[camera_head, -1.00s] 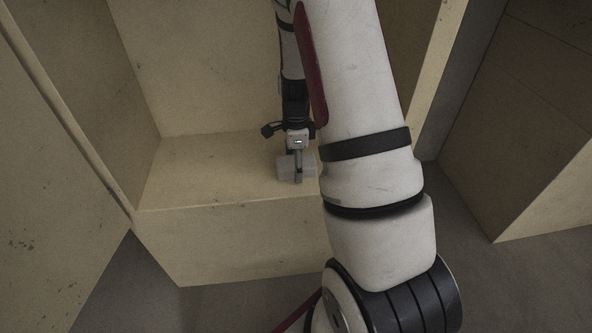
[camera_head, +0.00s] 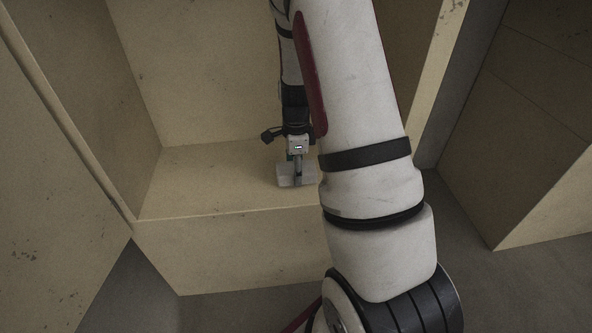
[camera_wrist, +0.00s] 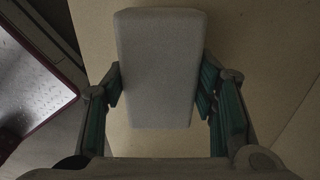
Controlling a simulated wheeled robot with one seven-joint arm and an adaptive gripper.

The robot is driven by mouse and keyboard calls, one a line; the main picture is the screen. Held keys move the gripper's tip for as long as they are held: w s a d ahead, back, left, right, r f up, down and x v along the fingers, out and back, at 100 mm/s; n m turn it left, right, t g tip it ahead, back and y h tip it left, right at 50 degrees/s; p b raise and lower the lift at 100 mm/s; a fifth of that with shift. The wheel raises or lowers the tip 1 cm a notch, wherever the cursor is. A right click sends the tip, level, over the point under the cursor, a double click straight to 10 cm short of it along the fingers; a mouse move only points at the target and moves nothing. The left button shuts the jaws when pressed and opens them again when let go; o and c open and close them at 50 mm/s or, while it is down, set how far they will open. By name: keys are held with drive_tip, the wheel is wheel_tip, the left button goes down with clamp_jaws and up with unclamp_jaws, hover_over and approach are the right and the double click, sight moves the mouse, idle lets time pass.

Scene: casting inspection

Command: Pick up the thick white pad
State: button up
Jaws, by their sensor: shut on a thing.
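The thick white pad (camera_wrist: 158,75) is a pale grey-white block that fills the middle of the wrist view. It also shows small in the head view (camera_head: 284,176), at the shelf's front, partly hidden by my gripper and arm. My gripper (camera_wrist: 160,90) has one finger on each side of the pad and is shut on it. In the head view my gripper (camera_head: 298,170) points down at the pad. I cannot tell whether the pad still touches the shelf.
The beige shelf (camera_head: 205,185) is bare to the left of the pad. A side wall (camera_head: 105,90) and a back wall (camera_head: 205,70) enclose it. Another beige box-like unit (camera_head: 515,150) stands at the right, with grey floor (camera_head: 140,285) below.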

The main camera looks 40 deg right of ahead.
wheel_tip(320, 180, up, 3)
drive_tip(key=shift+f+p, duration=0.2)
drive_tip(key=shift+p, duration=0.4)
drive_tip(key=s+a+p, duration=0.3)
drive_tip(key=s+a, duration=0.5)
drive_tip(key=s, duration=0.6)
drive_tip(key=w+a+r+n, duration=1.2)
drive_tip(key=a+r+n, duration=0.2)
drive_tip(key=n, duration=1)
wheel_tip(320, 180, up, 18)
drive_tip(key=s+p, duration=0.2)
drive_tip(key=p, duration=2.6)
drive_tip(key=shift+s+r+n, duration=0.15)
drive_tip(key=shift+r+n, duration=0.1)
drive_tip(key=shift+n, duration=0.15)
